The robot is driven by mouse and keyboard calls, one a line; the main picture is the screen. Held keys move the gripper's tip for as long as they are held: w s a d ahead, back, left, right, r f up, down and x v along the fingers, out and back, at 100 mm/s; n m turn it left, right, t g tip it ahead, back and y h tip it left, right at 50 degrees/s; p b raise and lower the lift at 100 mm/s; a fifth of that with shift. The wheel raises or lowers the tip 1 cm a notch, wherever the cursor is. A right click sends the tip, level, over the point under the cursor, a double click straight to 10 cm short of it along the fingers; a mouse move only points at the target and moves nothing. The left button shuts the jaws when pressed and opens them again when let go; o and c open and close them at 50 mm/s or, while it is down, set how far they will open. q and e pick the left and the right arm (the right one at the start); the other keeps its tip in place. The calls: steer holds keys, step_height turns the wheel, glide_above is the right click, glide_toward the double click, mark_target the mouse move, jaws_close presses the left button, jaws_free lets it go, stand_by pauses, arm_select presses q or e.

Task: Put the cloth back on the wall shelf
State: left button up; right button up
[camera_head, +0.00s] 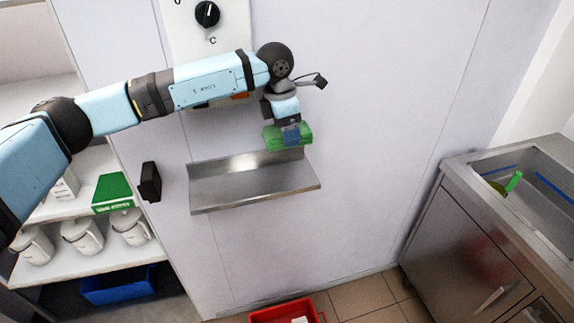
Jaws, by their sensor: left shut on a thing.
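The green cloth (273,139) is held by my left gripper (290,132), which is shut on it. The cloth looks folded and hangs just above the back right part of the metal wall shelf (240,186). I cannot tell whether its lower edge touches the shelf. The shelf is otherwise bare, with a raised back edge against the pale wall panel. My right gripper is not in view.
A control panel with a black knob (207,13) is above the shelf. A black handle (150,182) sticks out to its left. White shelves with jugs (82,235) and a green box (112,191) stand at left. A red crate (284,312) is below; a steel sink (540,175) is at right.

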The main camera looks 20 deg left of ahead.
mark_target(289, 177)
arm_select(q)
step_height(289, 177, down, 12)
steer(key=shift+f+p, duration=0.1)
steer(key=shift+p, duration=0.85)
steer(key=o, duration=0.5)
steer(key=shift+f, duration=0.1)
steer(key=o, duration=0.4)
